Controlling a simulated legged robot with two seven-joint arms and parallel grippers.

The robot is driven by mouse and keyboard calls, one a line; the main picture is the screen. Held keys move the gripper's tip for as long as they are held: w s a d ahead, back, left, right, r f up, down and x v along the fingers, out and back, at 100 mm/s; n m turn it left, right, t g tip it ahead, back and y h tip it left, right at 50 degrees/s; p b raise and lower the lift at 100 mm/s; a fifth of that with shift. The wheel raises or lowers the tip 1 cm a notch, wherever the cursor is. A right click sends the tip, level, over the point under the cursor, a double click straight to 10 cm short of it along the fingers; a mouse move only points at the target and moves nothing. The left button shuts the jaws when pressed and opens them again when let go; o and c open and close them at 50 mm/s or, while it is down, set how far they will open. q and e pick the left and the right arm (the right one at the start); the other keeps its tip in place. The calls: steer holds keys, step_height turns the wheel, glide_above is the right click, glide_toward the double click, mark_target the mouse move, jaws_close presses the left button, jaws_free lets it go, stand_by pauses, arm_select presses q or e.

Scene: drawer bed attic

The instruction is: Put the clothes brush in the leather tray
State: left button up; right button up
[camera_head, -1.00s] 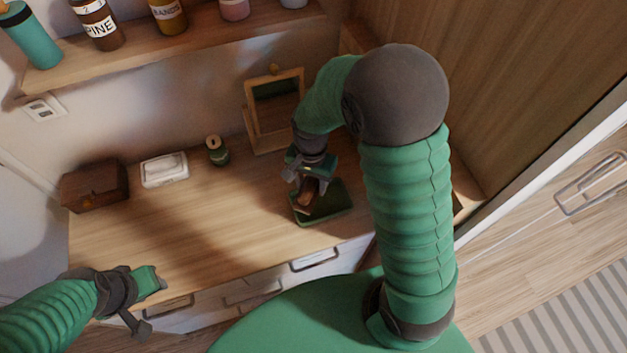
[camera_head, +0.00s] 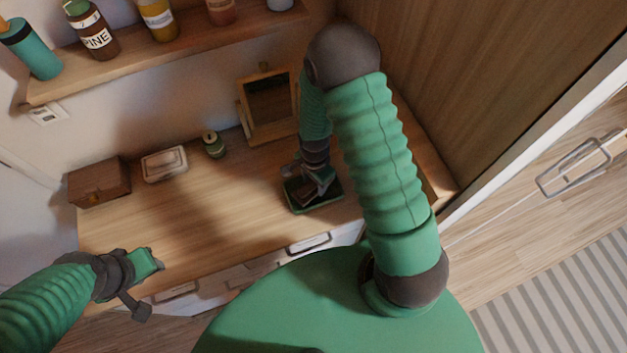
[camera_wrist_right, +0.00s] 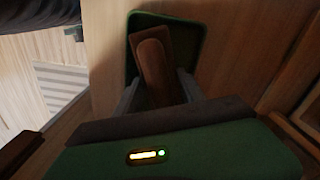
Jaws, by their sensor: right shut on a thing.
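The clothes brush (camera_wrist_right: 153,66) is brown and long, and shows best in the right wrist view. My right gripper (camera_wrist_right: 158,92) is shut on it, one finger on each side. The brush lies over the green leather tray (camera_wrist_right: 193,31), within its rim as seen from the wrist. I cannot tell whether it touches the tray floor. In the head view the tray (camera_head: 327,204) stands on the desk, and my right gripper (camera_head: 312,182) is over it, hiding most of the brush. My left gripper (camera_head: 152,262) is at the desk's front left; its jaw gap is unclear.
A framed mirror (camera_head: 270,105) stands behind the tray. A small green jar (camera_head: 213,145), a white box (camera_head: 164,164) and a brown box (camera_head: 99,183) line the desk's back left. A shelf (camera_head: 150,68) with bottles is above. The middle of the desk (camera_head: 190,220) is clear.

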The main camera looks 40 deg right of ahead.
steer(key=shift+s+d+f, duration=0.1)
steer(key=shift+d+f, duration=0.15)
steer(key=shift+d, duration=0.05)
steer(key=o, duration=1.3)
steer(key=shift+w+a, duration=0.2)
steer(key=shift+a, duration=0.25)
steer(key=shift+s+r, duration=0.1)
steer(key=shift+r, duration=0.1)
